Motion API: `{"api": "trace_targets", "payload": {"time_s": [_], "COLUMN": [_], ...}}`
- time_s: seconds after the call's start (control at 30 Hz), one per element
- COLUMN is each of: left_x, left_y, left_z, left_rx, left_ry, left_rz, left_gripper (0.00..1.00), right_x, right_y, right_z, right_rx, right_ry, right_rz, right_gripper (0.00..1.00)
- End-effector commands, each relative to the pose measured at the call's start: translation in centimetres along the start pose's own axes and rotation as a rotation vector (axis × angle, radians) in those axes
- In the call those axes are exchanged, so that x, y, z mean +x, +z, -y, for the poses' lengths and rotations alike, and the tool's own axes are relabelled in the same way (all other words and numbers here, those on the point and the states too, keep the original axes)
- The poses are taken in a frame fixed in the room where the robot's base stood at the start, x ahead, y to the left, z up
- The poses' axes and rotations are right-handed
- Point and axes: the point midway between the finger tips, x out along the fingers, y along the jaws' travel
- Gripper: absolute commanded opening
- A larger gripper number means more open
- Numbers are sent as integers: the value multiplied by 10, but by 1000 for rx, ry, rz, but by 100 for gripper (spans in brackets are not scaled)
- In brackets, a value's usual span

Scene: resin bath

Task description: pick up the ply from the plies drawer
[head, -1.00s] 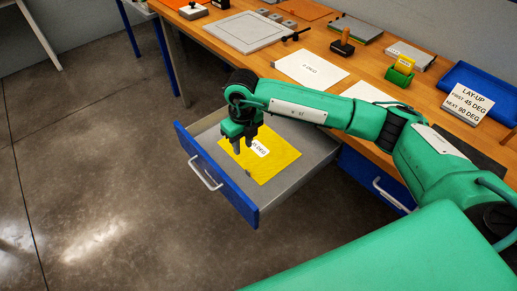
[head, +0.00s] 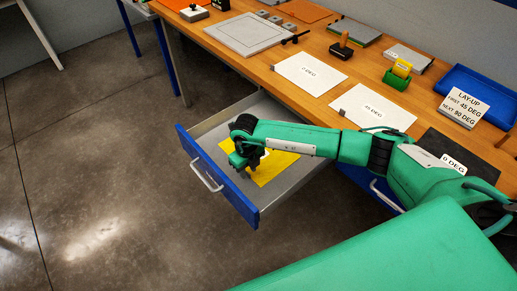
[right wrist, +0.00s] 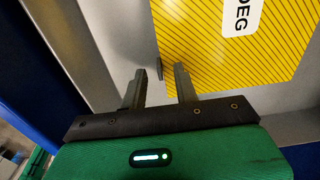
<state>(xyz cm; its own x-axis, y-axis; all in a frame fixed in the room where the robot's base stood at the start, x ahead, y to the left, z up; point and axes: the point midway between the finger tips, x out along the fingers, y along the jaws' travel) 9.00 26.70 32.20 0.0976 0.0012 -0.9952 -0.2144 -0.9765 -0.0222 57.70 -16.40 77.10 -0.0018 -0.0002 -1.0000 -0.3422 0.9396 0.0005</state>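The yellow ply (head: 274,164) lies flat in the open plies drawer (head: 292,183), partly hidden under my right gripper (head: 246,170). In the right wrist view the ply (right wrist: 205,50) shows diagonal stripes and a white label ending in "DEG". A small dark tab stands at its edge. There my right gripper (right wrist: 159,70) has its two fingers apart, one on each side of the tab, with nothing visibly clamped. I cannot tell how far above the drawer floor the fingertips are. My left gripper is not in view.
The drawer's blue front (head: 217,178) and grey walls surround the ply. Above is the wooden bench with white label sheets (head: 310,74), a green holder (head: 397,78), a blue tray (head: 480,90) and a lay-up sign (head: 463,107). The floor at left is clear.

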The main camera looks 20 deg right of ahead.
Motion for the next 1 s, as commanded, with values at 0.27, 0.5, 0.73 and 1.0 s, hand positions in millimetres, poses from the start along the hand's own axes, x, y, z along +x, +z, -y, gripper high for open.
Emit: {"api": "trace_targets", "payload": {"time_s": [0.27,0.5,0.73,1.0], "left_x": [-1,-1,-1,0], "left_y": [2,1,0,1], "left_z": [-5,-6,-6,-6], "left_rx": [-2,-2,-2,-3], "left_ry": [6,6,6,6], "left_rz": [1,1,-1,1], "left_gripper": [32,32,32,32], "right_x": [11,11,10,3], "right_y": [0,0,0,1], "right_z": [0,0,0,0], "right_rx": [-1,-1,-1,0], "right_ry": [-1,0,0,1], "right_rz": [1,1,1,3], "right_gripper": [30,0,0,0]}}
